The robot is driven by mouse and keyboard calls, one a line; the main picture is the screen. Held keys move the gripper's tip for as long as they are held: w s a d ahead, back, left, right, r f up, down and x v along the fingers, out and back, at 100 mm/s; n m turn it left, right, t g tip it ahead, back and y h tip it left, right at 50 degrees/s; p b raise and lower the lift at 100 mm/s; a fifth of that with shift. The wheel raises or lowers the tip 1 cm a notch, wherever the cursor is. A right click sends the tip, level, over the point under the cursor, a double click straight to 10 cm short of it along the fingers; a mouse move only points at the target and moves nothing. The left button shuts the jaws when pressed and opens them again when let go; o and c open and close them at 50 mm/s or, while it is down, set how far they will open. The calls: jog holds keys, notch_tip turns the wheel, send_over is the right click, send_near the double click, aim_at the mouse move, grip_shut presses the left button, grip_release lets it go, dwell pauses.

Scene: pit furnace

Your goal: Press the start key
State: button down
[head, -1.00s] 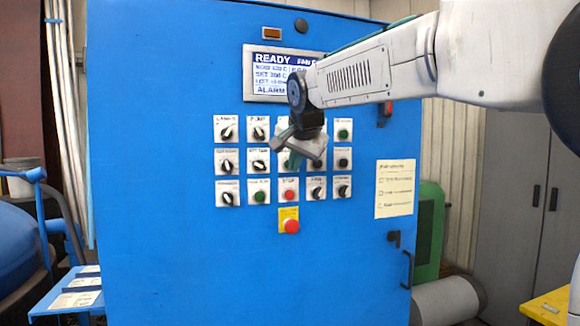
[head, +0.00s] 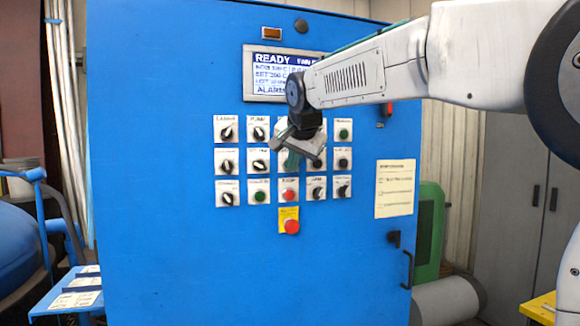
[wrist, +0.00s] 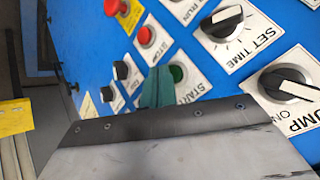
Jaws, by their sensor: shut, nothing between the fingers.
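The green start key (wrist: 177,73) shows in the wrist view, with the word START on its white plate. My gripper's teal fingertips (wrist: 155,88) are shut and empty and overlap the key's left side in this view. I cannot tell whether they touch it. In the head view my gripper (head: 291,160) is in front of the middle of the panel, above the red stop button (head: 289,195). It hides the start key there.
The blue cabinet (head: 160,260) carries several knobs and buttons close together. The set time knob (wrist: 224,21) and pump knob (wrist: 290,82) are beside the start key. A red emergency button (head: 291,226) sits below. A display (head: 275,75) reads READY.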

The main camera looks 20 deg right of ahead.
jog(key=shift+w, duration=0.35)
jog(key=shift+s, duration=0.1)
dwell(0.5)
jog(key=shift+s, duration=0.7)
jog(key=s, duration=0.5)
dwell(0.8)
